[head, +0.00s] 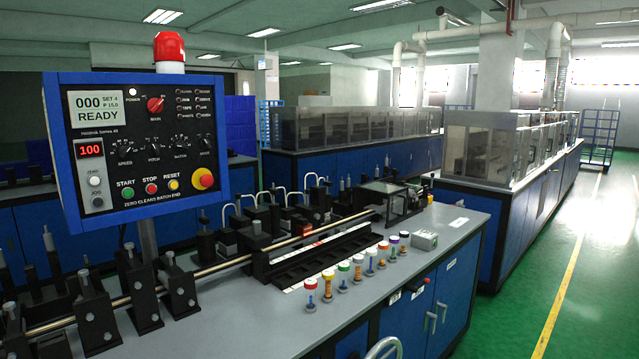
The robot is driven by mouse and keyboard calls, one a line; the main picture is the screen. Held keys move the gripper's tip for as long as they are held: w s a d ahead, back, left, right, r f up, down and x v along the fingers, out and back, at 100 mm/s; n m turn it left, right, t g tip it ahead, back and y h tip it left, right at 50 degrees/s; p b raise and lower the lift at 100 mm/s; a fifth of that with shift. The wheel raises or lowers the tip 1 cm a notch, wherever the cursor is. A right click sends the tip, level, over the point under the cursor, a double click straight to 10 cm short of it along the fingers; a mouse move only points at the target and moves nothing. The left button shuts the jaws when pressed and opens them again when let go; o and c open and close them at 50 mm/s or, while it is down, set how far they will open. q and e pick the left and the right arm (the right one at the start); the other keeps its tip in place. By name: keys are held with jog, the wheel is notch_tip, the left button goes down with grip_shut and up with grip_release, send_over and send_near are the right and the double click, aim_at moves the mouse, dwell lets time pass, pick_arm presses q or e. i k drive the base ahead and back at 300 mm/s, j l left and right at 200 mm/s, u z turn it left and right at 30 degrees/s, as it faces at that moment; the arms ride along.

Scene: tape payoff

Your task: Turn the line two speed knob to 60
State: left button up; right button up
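A blue-framed control panel (136,170) stands on a grey post at the left. Its black SPEED knob (122,142) is the leftmost in a row of black knobs, above the green START button. The knob's pointer and scale are too small to read. A red display (90,150) to its left reads 100. The screen (97,107) above reads 000, READY, SET 4 and P 15.0. No line number is legible on the panel. Neither of my grippers is in view.
A red emergency button (203,179) sits at the panel's lower right. A grey-topped workbench (215,322) with rails, black clamps and several coloured-cap bottles extends right of the panel. Machines with clear covers (490,150) stand behind. The green aisle floor (590,270) at right is clear.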

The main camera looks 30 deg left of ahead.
aim_at(124, 152)
jog(key=u, duration=1.9)
